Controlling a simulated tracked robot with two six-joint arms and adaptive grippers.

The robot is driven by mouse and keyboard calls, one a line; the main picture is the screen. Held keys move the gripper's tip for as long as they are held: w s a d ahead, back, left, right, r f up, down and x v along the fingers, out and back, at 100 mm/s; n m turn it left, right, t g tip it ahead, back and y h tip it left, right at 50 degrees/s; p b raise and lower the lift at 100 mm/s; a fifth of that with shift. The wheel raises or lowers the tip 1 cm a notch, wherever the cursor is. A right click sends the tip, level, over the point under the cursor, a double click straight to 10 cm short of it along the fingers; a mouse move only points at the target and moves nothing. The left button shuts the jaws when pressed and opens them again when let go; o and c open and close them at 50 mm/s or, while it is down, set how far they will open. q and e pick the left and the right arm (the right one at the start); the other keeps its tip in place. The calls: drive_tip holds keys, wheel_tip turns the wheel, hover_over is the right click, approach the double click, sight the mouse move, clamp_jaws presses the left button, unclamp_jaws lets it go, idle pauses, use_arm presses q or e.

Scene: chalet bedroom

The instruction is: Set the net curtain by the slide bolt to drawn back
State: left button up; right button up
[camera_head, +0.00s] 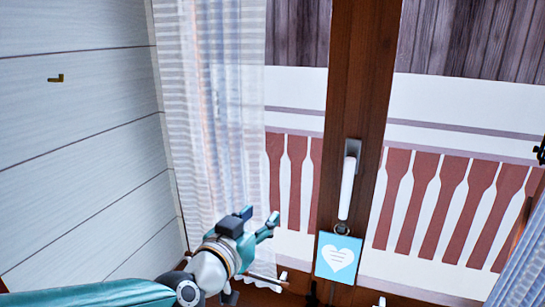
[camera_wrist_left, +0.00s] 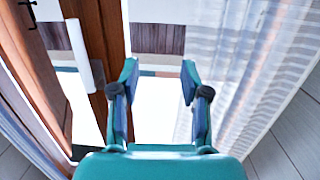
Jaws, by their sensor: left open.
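The net curtain (camera_head: 228,120) is a sheer white striped cloth. It hangs in soft folds over the left part of the window, beside the plank wall, and shows on the right in the left wrist view (camera_wrist_left: 258,75). My left gripper (camera_head: 262,232) is at the curtain's lower right edge in the head view. In the left wrist view its two teal fingers (camera_wrist_left: 160,80) stand apart, with bare window between them and the curtain right of them. A small dark fitting (camera_head: 540,150) at the right edge may be the slide bolt; I cannot tell. My right gripper is out of view.
A brown window post (camera_head: 358,90) carries a white handle (camera_head: 347,185), with a blue heart tag (camera_head: 338,258) hanging below. A bluish curtain (camera_head: 525,255) hangs at the lower right. The plank wall (camera_head: 80,130) bounds the left side.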

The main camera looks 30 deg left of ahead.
sight(271, 162)
use_arm(q)
wheel_tip(271, 162, up, 5)
drive_tip(key=s+a+t+y, duration=0.1)
drive_tip(key=s+a+y, duration=0.1)
drive_tip(key=s, duration=0.1)
drive_tip(key=shift+n, duration=0.4)
drive_tip(key=x, duration=1.6)
drive_tip(key=shift+w+d+r, duration=0.15)
drive_tip(key=shift+w+d, duration=0.05)
drive_tip(key=shift+w, duration=0.25)
clamp_jaws()
